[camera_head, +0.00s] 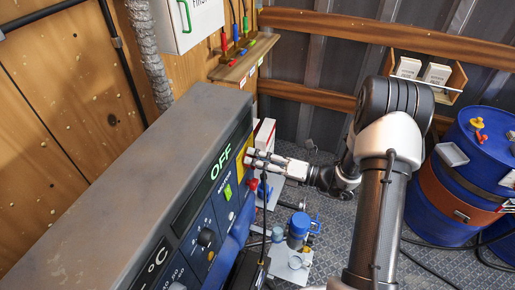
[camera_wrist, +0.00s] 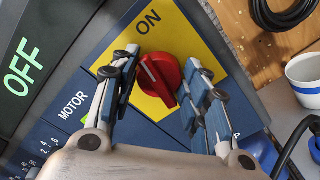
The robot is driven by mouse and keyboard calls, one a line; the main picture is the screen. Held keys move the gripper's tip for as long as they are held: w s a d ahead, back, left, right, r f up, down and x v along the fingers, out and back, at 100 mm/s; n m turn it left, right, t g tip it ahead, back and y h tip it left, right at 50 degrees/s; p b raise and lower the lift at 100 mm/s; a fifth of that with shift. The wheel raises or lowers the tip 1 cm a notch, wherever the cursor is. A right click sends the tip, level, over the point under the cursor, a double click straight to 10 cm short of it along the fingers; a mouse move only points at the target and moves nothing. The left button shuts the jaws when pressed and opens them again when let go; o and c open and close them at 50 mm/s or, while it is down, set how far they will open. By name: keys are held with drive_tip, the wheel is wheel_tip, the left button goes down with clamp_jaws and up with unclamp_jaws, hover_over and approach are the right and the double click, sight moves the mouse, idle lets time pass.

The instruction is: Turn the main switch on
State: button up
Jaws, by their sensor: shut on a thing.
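The main switch is a red rotary knob (camera_wrist: 160,77) on a yellow plate (camera_wrist: 205,50) marked "ON" in the wrist view. A white line on the knob slants toward the upper left of that picture, and the "ON" label is above the knob. My gripper (camera_wrist: 158,85) has one finger on each side of the knob and is closed on it. In the head view my gripper (camera_head: 252,157) reaches the panel's right end at the yellow plate (camera_head: 241,158) and hides the knob. The green display (camera_head: 220,162) reads "OFF".
The grey machine (camera_head: 130,170) fills the left. A lit green "MOTOR" button (camera_head: 228,192) and a dial (camera_head: 207,237) are on its panel. A blue spray part (camera_head: 298,228) and hoses are below my arm. Blue drums (camera_head: 425,205) stand at right. A white bucket (camera_wrist: 305,80) is beside the panel.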

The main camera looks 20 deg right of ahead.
drive_tip(key=m+p, duration=0.3)
drive_tip(key=shift+m, duration=0.4)
drive_tip(key=shift+f+m+p, duration=0.2)
drive_tip(key=shift+m+p, duration=0.95)
drive_tip(key=shift+m, duration=0.45)
drive_tip(key=o, duration=1)
drive_tip(key=v, duration=1.2)
drive_tip(key=shift+r, duration=0.1)
